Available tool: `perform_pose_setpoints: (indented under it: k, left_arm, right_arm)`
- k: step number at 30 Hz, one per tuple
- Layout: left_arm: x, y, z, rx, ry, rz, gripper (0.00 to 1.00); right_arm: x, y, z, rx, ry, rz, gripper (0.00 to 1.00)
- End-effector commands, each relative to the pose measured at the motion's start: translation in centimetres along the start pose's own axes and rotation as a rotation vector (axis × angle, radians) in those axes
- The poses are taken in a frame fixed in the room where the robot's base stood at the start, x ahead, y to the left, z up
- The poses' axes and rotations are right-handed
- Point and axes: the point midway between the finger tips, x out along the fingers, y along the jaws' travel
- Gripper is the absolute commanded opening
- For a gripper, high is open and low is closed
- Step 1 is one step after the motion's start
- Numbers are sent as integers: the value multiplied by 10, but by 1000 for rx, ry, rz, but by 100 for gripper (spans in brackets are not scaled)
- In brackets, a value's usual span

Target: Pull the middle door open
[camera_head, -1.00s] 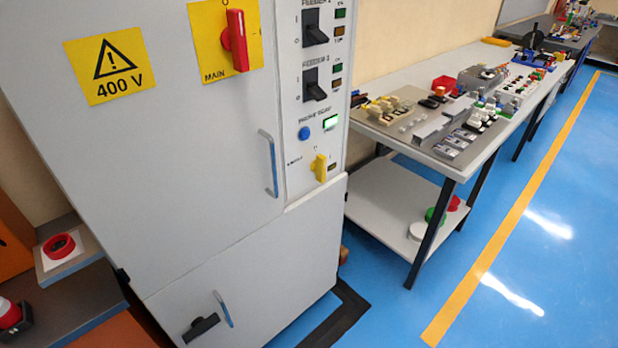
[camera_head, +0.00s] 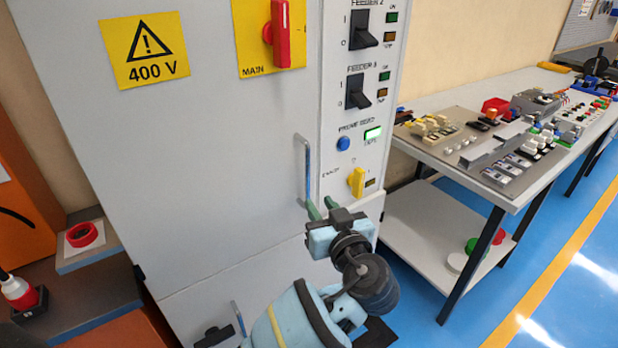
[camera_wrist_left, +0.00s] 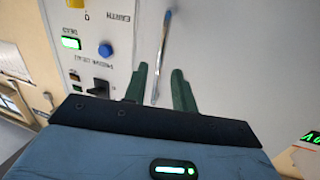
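The grey cabinet's large door (camera_head: 215,150) carries a yellow 400 V sign and a red main switch, and it looks closed. Its vertical bar handle (camera_head: 308,165) is at the door's right edge, beside the switch panel. My left gripper (camera_head: 322,208) is at the handle's lower end, with its green fingers pointing at the door. In the left wrist view, the handle (camera_wrist_left: 163,55) runs between the two spread fingers (camera_wrist_left: 160,88), with gaps visible on both sides. Contact cannot be told. My right gripper is not in view.
A lower door with its own handle (camera_head: 238,318) and a black latch sits below. The switch panel (camera_head: 362,110), with a yellow earth knob (camera_head: 356,181), is just right of the handle. A table (camera_head: 530,190) with parts stands at right. A side bench (camera_head: 95,265) is at left.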

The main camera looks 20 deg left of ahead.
Motion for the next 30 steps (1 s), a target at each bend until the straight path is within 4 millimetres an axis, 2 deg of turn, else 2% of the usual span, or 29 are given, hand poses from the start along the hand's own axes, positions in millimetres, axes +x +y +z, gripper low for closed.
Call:
perform_pose_setpoints:
  k: [1,4,13,24,30]
  left_arm:
    - [0,1,-12,-25,30,-20,27]
    - [-1,0,-26,-57,63,-46,27]
    - [4,0,-31,-65,74,-53,27]
    - [55,-4,-36,-65,75,-52,27]
    - [73,-4,-36,-65,72,-50,27]
  right_arm:
    - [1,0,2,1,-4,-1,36]
    - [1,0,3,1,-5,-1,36]
    - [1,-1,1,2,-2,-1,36]
    - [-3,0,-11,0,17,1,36]
    - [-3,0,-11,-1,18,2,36]
